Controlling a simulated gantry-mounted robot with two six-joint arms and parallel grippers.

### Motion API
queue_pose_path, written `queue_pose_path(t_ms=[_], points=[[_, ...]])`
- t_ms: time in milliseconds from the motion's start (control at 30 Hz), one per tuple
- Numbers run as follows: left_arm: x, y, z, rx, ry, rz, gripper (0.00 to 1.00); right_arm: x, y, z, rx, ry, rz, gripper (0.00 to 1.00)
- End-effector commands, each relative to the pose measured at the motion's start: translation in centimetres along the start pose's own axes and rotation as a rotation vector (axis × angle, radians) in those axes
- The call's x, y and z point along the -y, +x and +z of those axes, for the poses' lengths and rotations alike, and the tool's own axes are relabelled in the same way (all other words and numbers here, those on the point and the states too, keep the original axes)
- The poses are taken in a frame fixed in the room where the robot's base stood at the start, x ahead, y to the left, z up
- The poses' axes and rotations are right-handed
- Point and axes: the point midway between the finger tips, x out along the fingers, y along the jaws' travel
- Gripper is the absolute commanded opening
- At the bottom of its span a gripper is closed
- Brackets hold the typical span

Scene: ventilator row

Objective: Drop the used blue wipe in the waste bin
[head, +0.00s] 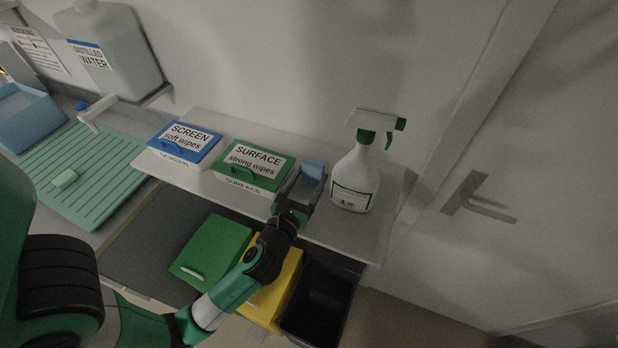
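The blue wipe (314,168) is a small folded pad at the right part of the white shelf, between the green SURFACE box and the spray bottle. My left gripper (309,183) reaches up to it, with its two fingers apart and their tips at the wipe. I cannot tell whether they grip it or whether it rests on the shelf. A black open bin (322,300), which looks like the waste bin, stands below the shelf's front edge; its inside is dark. My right gripper is not in view.
On the white shelf (350,235) stand a blue SCREEN box (184,143), a green SURFACE box (253,163) and a white spray bottle (357,180). A green-lidded box (212,246) and a yellow bin (282,285) are below. A door is at right.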

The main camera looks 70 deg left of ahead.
Motion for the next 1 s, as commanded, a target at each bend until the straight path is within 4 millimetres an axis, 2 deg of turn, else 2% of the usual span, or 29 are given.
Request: queue_pose_path(t_ms=[67, 400, 467, 567, 800, 1000], points=[[0.0, 0.0, 0.0, 0.0, 0.0, 0.0, 0.81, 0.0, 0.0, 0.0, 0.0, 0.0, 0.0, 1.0], [0.0, 0.0, 0.5, 0.001, 0.0, 0.0, 0.81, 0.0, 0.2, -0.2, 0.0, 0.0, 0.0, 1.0], [0.1, -0.5, 0.3, 0.0, 0.002, -0.002, 0.81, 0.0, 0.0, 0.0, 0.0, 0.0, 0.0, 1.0], [0.1, -2.2, 0.1, -0.002, 0.003, -0.004, 0.81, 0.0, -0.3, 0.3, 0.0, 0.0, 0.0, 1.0], [0.3, -8.3, -0.1, -0.002, 0.004, -0.009, 0.81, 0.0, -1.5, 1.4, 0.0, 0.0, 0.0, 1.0], [0.2, -11.1, 0.2, -0.001, 0.002, -0.005, 0.81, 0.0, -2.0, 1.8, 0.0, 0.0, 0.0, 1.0]])
